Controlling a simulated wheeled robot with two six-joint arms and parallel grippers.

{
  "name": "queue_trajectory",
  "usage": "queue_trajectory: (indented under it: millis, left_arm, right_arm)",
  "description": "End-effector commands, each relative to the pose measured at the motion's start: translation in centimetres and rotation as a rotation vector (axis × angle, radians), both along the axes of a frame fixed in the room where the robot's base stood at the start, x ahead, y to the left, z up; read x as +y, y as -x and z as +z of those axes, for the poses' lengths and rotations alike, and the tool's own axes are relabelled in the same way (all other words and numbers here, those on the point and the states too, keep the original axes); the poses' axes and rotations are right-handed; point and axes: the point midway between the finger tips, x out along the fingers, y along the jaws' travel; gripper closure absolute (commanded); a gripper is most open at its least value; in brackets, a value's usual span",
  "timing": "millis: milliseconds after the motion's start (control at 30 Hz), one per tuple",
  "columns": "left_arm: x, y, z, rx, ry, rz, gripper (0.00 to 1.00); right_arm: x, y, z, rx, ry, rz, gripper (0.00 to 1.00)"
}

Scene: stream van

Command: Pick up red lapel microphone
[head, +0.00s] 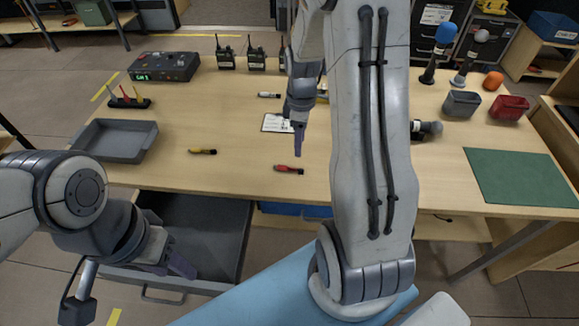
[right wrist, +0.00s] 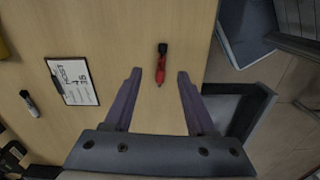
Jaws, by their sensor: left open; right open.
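The red lapel microphone (head: 288,169) lies on the wooden table near its front edge. It is small, with a red body and a black end. In the right wrist view the microphone (right wrist: 161,66) lies between and just beyond the two open fingertips. My right gripper (head: 298,140) is above the table, apart from the microphone; in its wrist view the gripper (right wrist: 160,74) is open and empty. My left gripper (head: 178,266) is open and empty, low at the left, over the open drawer in front of the table.
A yellow microphone (head: 203,151) lies left of the red one. A white one (head: 269,95) and a clipboard (head: 276,123) lie behind. A grey tray (head: 118,141) is at the left, a green mat (head: 522,176) at the right. The drawer (head: 215,235) stands open.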

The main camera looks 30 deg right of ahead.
Motion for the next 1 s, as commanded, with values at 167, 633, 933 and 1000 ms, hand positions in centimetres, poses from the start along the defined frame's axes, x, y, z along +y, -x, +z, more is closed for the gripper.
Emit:
queue_trajectory:
  millis: [167, 633, 933, 1000]
  left_arm:
    - [0.0, 0.0, 0.0, 0.000, 0.000, 0.000, 0.53]
    - [0.0, 0.0, 0.7, 0.000, 0.000, 0.000, 0.53]
    - [0.0, 0.0, 0.7, 0.000, 0.000, 0.000, 0.53]
    - [0.0, 0.0, 0.7, 0.000, 0.000, 0.000, 0.53]
  right_arm:
    - [0.1, 0.1, -3.0, 0.006, -0.003, 0.002, 0.44]
    - [1.0, -0.1, -8.2, 0.006, -0.003, 0.001, 0.44]
    - [0.9, -0.2, -9.7, 0.001, -0.001, 0.001, 0.44]
    - [0.9, -0.2, -9.7, 0.001, -0.001, 0.001, 0.44]
